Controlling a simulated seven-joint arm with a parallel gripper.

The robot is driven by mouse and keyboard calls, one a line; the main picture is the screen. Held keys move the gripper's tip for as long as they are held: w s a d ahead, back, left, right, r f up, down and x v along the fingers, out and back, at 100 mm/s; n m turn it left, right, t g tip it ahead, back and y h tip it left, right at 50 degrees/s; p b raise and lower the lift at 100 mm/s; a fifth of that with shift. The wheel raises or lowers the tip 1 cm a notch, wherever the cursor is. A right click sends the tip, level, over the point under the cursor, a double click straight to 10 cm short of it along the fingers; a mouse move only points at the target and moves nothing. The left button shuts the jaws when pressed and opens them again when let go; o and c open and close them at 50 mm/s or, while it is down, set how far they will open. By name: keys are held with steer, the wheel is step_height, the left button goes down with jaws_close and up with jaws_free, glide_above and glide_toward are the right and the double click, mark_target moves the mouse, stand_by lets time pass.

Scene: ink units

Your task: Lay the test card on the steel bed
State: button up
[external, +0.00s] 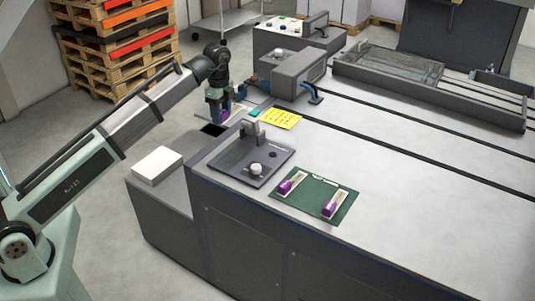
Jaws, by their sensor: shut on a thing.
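My gripper (219,114) is at the far left end of the long grey machine, above a dark opening (212,129). It is shut on a small purple piece (225,115), mostly hidden by the fingers. I cannot tell which thing is the test card. A white stack or block (157,165) lies on the low ledge at the left, and a yellow printed sheet (281,119) lies flat on the machine top. A grey metal bed (398,69), with a raised frame, is at the back right; I cannot tell whether it is the steel bed.
A green mat (318,193) at the front holds two purple units (288,186) in pale holders. A dark panel (250,160) with a white knob lies beside it. Grey boxy units (296,75) stand behind the yellow sheet. The machine top at right is clear.

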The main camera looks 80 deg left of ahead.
mark_target(226, 163)
steer(key=shift+s+d+f+m, duration=0.1)
steer(key=shift+f+m, duration=0.1)
steer(key=shift+m, duration=0.2)
step_height(226, 163, down, 18)
steer(key=shift+r, duration=0.2)
steer(key=shift+f, duration=0.2)
stand_by(0.3)
steer(key=o, duration=1)
step_height(226, 163, up, 12)
steer(key=shift+r, duration=0.2)
